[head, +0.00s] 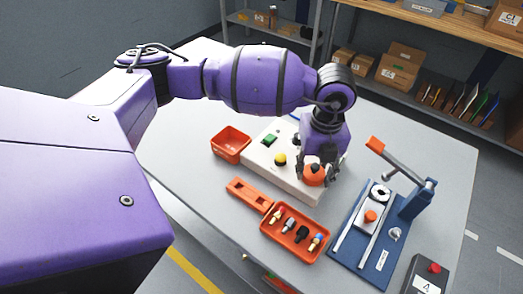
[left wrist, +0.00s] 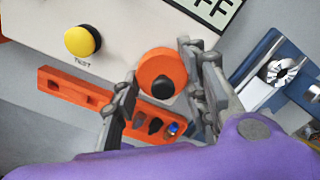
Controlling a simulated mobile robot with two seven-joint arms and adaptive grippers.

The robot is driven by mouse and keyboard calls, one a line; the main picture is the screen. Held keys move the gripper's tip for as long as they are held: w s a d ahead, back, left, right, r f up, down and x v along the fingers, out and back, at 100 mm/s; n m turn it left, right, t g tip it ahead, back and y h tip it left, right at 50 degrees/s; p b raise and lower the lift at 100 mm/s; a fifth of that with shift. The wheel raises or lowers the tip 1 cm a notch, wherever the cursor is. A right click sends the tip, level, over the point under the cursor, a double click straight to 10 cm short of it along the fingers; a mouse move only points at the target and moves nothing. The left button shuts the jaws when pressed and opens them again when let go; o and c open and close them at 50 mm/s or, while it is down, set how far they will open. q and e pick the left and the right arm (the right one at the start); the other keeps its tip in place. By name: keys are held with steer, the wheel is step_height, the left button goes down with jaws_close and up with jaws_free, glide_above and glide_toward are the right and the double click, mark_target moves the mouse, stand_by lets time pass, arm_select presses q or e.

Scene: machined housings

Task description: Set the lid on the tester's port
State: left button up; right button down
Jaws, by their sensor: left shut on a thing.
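The tester (head: 258,158) is a white box on the grey table, with a green switch (head: 269,139) and a yellow button (head: 280,159). Its white top also shows in the left wrist view (left wrist: 120,22). My left gripper (head: 316,172) points down over the tester's right end. It is shut on the orange lid (head: 314,178), which has a black knob. In the left wrist view the lid (left wrist: 158,66) sits between the two fingers. The port is hidden under the lid and gripper, and I cannot tell whether the lid touches it. My right gripper is not in view.
An orange bin (head: 231,144) stands left of the tester. An orange slotted bar (head: 249,195) and an orange tray (head: 291,249) with several small parts lie in front. A blue press fixture (head: 348,247) with a raised lever stands at the right, near a control box (head: 425,278).

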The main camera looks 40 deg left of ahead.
arm_select(q)
steer(key=shift+f, duration=0.2)
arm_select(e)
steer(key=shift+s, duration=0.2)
arm_select(q)
steer(key=o, duration=0.9)
steer(key=shift+o, duration=1.1)
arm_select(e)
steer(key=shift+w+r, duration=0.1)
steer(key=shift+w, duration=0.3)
arm_select(q)
steer(key=shift+o, duration=0.4)
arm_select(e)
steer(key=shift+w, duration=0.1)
arm_select(q)
steer(key=o, duration=0.4)
steer(key=shift+r, duration=0.1)
